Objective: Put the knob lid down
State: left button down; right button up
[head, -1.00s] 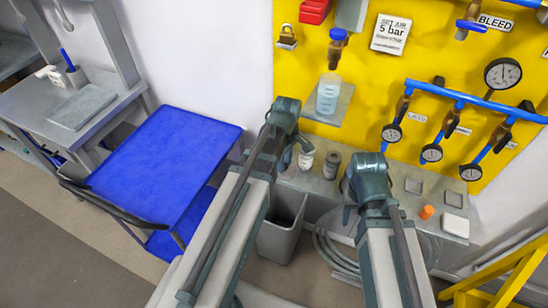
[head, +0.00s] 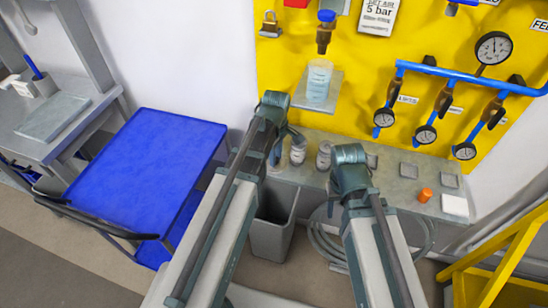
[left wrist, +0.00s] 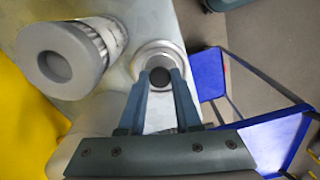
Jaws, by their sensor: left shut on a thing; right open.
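My left gripper (left wrist: 158,92) is shut on the dark knob (left wrist: 160,77) of the round, pale grey knob lid (left wrist: 158,49). In the left wrist view the lid is over the grey bench, right of a pale canister (left wrist: 78,52) with a dark round hole in its top. I cannot tell whether the lid touches the bench. In the head view my left gripper (head: 277,150) is just left of a small canister (head: 298,151), and my own arm hides the lid. My right gripper (head: 350,170) is open, its fingers mostly hidden behind its wrist, in front of the bench.
A second small canister (head: 323,158) stands on the bench (head: 400,190), with grey pads, an orange cap (head: 425,195) and a white block (head: 455,205) further right. A grey bin (head: 272,238) is below. A blue cart (head: 140,170) stands left. The yellow gauge panel (head: 350,90) rises behind.

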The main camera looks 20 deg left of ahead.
pick_arm(q)
jog(key=shift+f, duration=0.25)
jog(key=c, duration=0.6)
grip_release()
jog(key=shift+r, duration=0.15)
notch_tip(320, 180, up, 12)
jog(key=p, duration=1.2)
jog(key=shift+r, duration=0.15)
jog(key=shift+s, duration=0.1)
